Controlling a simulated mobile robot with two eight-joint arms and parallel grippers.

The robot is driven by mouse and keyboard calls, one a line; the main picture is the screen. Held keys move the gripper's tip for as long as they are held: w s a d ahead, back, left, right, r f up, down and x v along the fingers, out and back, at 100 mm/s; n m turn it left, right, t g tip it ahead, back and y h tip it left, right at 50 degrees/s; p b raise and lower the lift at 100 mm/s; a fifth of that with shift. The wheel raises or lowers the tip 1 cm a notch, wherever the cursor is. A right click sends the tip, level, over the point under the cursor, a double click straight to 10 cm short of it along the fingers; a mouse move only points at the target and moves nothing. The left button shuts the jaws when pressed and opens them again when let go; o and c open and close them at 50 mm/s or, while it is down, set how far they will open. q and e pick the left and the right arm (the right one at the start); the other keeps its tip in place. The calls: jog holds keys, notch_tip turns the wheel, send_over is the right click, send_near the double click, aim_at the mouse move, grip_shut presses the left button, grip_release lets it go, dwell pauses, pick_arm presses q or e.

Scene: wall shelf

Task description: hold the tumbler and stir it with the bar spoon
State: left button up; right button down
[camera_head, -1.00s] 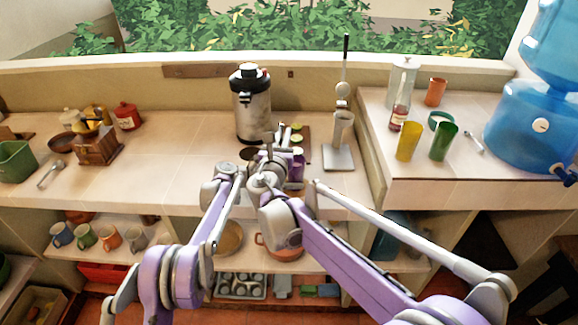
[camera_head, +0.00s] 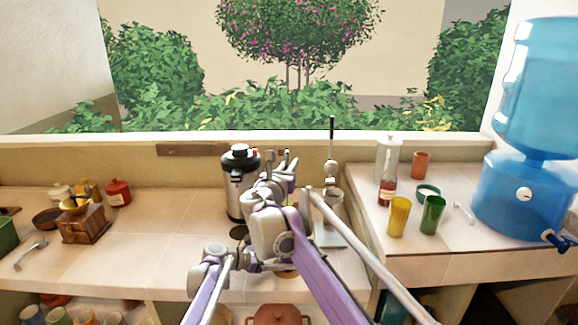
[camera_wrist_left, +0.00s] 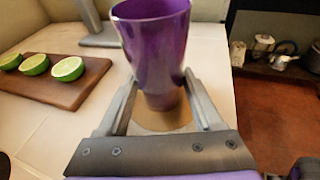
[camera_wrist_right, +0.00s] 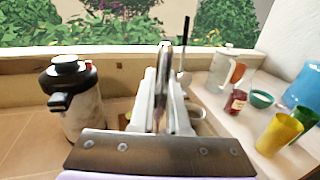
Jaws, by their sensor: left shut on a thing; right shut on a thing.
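The purple tumbler (camera_wrist_left: 152,45) stands upright between the fingers of my left gripper (camera_wrist_left: 160,84) in the left wrist view, which is shut on it low on its body. In the head view my right arm hides the tumbler and most of my left gripper.
The steel dispenser (camera_head: 240,187) stands behind my arms. A tall press (camera_head: 331,200) stands to the right. A board (camera_wrist_left: 75,92) with cut limes lies beside the tumbler. Yellow (camera_head: 398,217) and green (camera_head: 433,215) cups stand on the right counter. The left counter has free room.

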notch_tip(320, 180, down, 12)
jog(key=shift+r, duration=0.2)
dwell(1.0)
jog(key=shift+s, duration=0.3)
dwell(0.5)
